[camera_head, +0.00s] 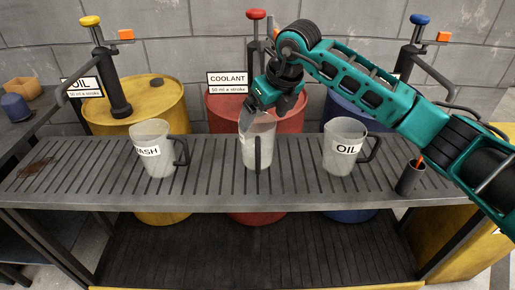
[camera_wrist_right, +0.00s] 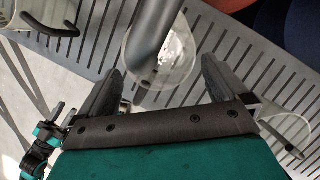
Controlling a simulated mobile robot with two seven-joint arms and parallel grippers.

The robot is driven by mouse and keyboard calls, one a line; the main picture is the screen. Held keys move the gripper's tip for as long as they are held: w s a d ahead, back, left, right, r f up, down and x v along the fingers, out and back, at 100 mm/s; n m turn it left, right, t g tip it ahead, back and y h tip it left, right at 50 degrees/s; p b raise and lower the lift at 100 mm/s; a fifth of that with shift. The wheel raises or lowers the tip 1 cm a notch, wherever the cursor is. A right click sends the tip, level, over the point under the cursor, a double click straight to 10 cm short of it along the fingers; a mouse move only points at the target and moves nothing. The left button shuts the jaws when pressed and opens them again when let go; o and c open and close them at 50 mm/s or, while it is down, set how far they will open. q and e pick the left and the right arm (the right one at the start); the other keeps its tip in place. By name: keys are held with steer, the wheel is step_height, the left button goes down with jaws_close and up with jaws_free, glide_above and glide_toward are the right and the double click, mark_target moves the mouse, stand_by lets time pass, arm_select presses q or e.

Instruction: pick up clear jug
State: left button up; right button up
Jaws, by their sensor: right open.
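A clear jug (camera_head: 258,150) stands upright on the slatted bench in the middle, its dark handle facing me; most of any label is hidden. A jug marked WASH (camera_head: 153,150) stands to its left and a jug marked OIL (camera_head: 344,148) to its right. My right gripper (camera_head: 250,112) is open at the middle jug's upper rim. In the right wrist view the clear jug (camera_wrist_right: 178,62) lies between the spread fingers (camera_wrist_right: 162,68), partly covered by a grey pipe. I cannot tell whether the fingers touch it. My left gripper is not in view.
Yellow (camera_head: 175,105), red (camera_head: 222,108) and blue drums with hand pumps stand behind the bench (camera_head: 100,185). A grey spout (camera_wrist_right: 155,35) hangs over the middle jug. A small dark cup (camera_head: 410,178) stands at the bench's right. Bare slats lie between the jugs.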

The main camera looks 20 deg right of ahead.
mark_target(261, 121)
steer(key=x, duration=0.3)
steer(key=shift+f, duration=0.25)
steer(key=c, duration=1.3)
steer(key=shift+r, duration=0.1)
steer(key=shift+c, duration=1)
steer(key=shift+r, duration=0.15)
